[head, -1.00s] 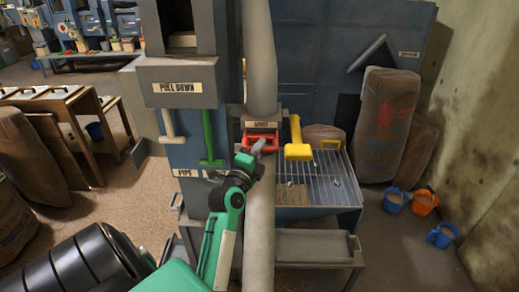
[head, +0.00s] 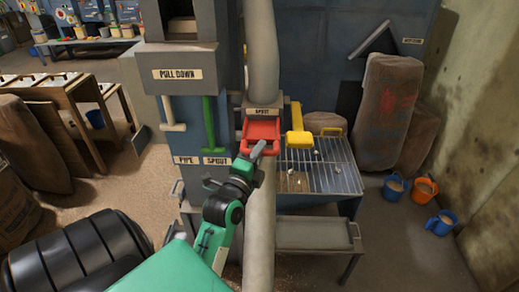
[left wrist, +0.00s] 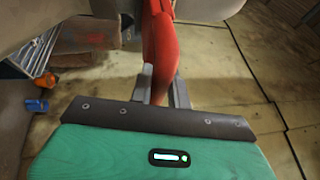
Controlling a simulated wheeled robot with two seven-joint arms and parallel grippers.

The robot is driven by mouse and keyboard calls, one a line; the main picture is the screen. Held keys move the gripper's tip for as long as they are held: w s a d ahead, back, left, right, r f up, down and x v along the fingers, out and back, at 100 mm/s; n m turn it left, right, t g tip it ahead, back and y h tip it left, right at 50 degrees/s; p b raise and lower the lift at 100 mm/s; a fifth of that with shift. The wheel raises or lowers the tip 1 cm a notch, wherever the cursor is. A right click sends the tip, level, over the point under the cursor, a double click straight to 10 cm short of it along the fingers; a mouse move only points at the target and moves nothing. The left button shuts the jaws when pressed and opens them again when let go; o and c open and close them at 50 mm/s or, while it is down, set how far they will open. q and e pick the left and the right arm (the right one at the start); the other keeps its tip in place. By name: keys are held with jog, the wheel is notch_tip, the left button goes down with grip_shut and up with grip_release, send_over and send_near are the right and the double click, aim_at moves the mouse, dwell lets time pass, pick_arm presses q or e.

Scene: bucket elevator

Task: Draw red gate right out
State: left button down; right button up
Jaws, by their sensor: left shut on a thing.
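The red gate (head: 261,133) sits under the SPOUT label at the front of the grey pipe in the head view. More of its flat red plate shows in front of the pipe. My left gripper (head: 258,150) is at the gate's front edge, shut on its handle. In the left wrist view the red gate (left wrist: 161,45) runs down between the two grey fingers (left wrist: 161,86), which close on it. The fingertips are partly hidden by the red part. My right gripper is not in view.
A yellow handle (head: 298,118) is just right of the gate, above a wire grate (head: 330,180). A green lever (head: 209,122) and a cream lever (head: 170,115) hang to the left. The grey pipe (head: 260,230) continues below. Blue and orange buckets (head: 424,189) stand at right.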

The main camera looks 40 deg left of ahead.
pick_arm(q)
jog(key=c, duration=1.6)
grip_release()
jog(key=shift+f, duration=0.25)
jog(key=shift+o, duration=1.4)
jog(key=shift+s+d+r, duration=0.1)
jog(key=shift+d, duration=0.05)
jog(key=shift+s+r, duration=0.1)
jog(key=shift+s+f, duration=0.2)
jog(key=shift+s, duration=0.05)
jog(key=v, duration=1.3)
jog(key=shift+d+r, duration=0.25)
jog(key=shift+s, duration=0.15)
